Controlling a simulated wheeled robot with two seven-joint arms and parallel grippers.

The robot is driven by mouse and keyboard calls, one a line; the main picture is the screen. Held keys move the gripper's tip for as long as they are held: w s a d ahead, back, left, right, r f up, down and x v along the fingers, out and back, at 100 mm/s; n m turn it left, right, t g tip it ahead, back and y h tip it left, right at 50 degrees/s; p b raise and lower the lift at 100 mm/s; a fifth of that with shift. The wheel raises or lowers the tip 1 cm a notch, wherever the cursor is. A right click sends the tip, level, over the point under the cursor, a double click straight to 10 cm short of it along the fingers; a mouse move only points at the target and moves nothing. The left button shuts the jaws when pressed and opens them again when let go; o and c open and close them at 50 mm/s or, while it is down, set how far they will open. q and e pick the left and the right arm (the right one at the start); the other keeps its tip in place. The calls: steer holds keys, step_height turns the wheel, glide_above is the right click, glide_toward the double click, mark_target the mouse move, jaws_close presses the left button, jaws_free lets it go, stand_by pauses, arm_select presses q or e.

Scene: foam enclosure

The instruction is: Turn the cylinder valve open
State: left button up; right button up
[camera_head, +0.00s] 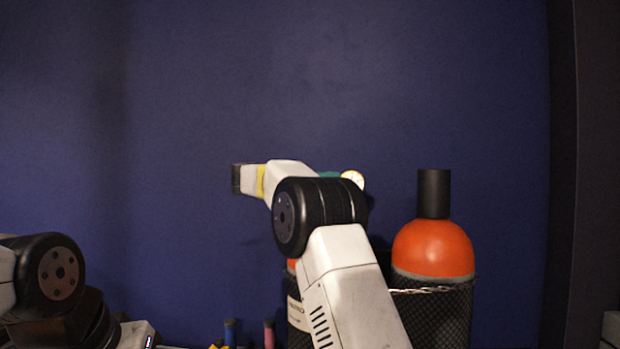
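The cylinder (299,312) with a pale label stands in the lower middle, mostly hidden behind my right arm. A sliver of its orange shoulder shows. Above it, a bit of teal, perhaps part of the valve (328,175), and a round white gauge (353,179) show past the arm. The rest of the valve is hidden. My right arm rises from the bottom and bends left at that height, ending in a dark tip (238,179) beyond a yellow band. Its fingers cannot be made out. My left arm is low at the left, its gripper out of frame.
A second orange cylinder (433,248) with a black cap (433,193) stands to the right in a dark mesh holder (430,315). Small blue (229,332) and pink (268,334) items stand at the bottom. A dark blue wall is behind; the upper left is clear.

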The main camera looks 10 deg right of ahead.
steer(key=shift+d, duration=0.1)
steer(key=c, duration=1.4)
steer(key=shift+o, duration=0.2)
steer(key=shift+s+d+n+t+y, duration=0.15)
steer(key=shift+n+t+y, duration=0.5)
steer(key=shift+t, duration=0.15)
steer(key=shift+s+d+n+t+y, duration=0.1)
steer(key=shift+n+t+y, duration=0.5)
steer(key=shift+t, duration=0.2)
steer(key=shift+s+n+t+y, duration=0.1)
steer(key=shift+n+t+y, duration=1.75)
steer(key=shift+y, duration=0.3)
steer(key=o, duration=1.4)
steer(key=shift+c, duration=0.2)
